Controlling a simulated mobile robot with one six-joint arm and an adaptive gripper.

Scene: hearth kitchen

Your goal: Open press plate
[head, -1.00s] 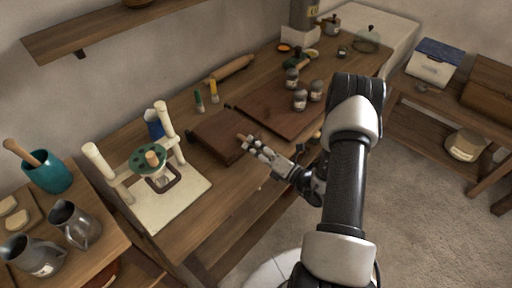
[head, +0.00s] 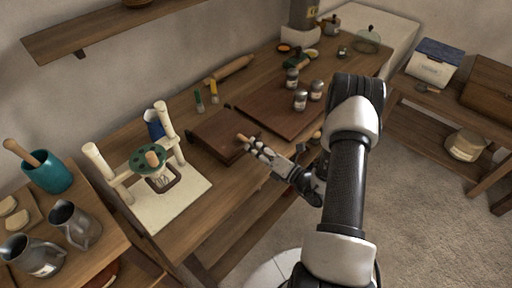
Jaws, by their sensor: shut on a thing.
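The press plate (head: 215,138) is a dark reddish-brown wooden board on the workbench, left of a larger dark board. A light wooden handle (head: 242,138) sticks out at its front right edge. My gripper (head: 251,146) reaches in from the right, over the bench's front edge, and is shut on this handle. The fingers partly cover the handle. The plate looks low, near the bench top; I cannot tell whether it is slightly raised.
A white-post stand (head: 150,165) with a green disc stands left of the plate. The larger board (head: 275,108) and several grey-lidded jars (head: 300,98) are to the right. The floor in front is open.

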